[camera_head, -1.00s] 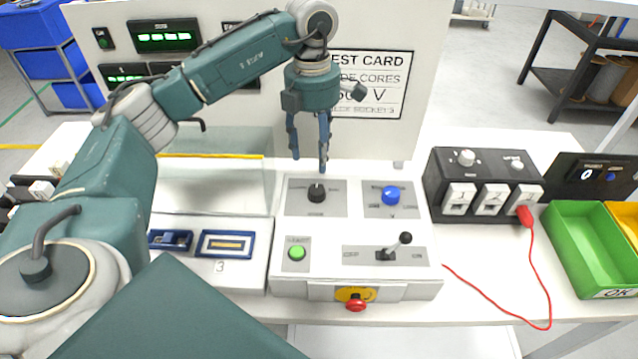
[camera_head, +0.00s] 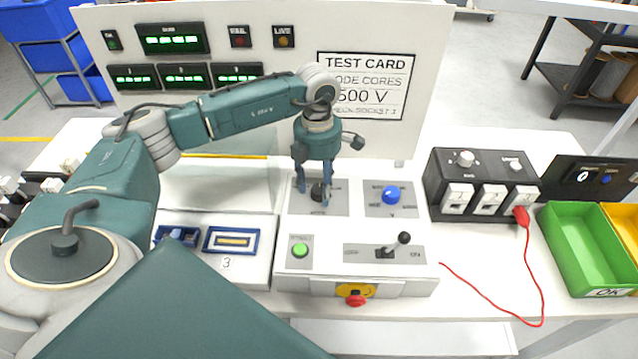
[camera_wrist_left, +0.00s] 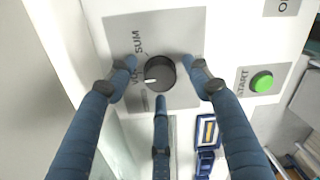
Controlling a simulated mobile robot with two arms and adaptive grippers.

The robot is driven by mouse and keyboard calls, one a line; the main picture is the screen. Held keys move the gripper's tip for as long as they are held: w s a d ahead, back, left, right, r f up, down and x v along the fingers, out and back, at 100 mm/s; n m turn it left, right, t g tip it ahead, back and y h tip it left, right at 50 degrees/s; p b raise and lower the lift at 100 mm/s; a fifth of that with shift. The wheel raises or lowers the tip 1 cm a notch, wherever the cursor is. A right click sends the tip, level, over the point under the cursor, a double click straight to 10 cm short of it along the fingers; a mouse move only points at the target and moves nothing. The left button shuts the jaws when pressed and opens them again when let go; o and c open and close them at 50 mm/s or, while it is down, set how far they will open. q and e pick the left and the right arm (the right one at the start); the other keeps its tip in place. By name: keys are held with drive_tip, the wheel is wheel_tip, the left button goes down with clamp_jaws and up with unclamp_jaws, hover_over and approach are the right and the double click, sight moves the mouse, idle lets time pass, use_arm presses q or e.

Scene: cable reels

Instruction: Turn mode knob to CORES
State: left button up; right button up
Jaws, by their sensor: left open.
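The black mode knob (camera_head: 318,191) sits on a grey plate on the white control panel (camera_head: 345,226). In the left wrist view the knob (camera_wrist_left: 160,73) has a white pointer mark, and the plate shows partly hidden lettering. My left gripper (camera_head: 313,196) is open, pointing down over the knob. In the left wrist view its blue fingers (camera_wrist_left: 162,80) stand around the knob, with small gaps visible. In the head view the fingers partly cover the knob. The test card (camera_head: 366,86) behind reads MODE CORES, 500 V. My right gripper is not in view.
A green start button (camera_head: 299,250), a lever (camera_head: 402,239) and a red emergency knob (camera_head: 355,299) are nearer the front. A black socket box (camera_head: 482,180) with a red cable stands to the right.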

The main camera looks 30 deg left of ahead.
use_arm(q)
drive_tip(key=c, duration=1.2)
drive_tip(key=shift+o, duration=0.2)
drive_tip(key=shift+n, duration=0.3)
drive_tip(key=shift+b, duration=0.4)
drive_tip(key=n+b, duration=0.2)
drive_tip(key=n, duration=0.2)
drive_tip(key=shift+f, duration=0.1)
drive_tip(key=n+b, duration=0.1)
drive_tip(key=n, duration=0.3)
drive_tip(key=shift+n+b, duration=0.3)
drive_tip(key=shift+n, duration=0.1)
drive_tip(key=shift+n+b, duration=0.3)
drive_tip(key=shift+n, duration=0.9)
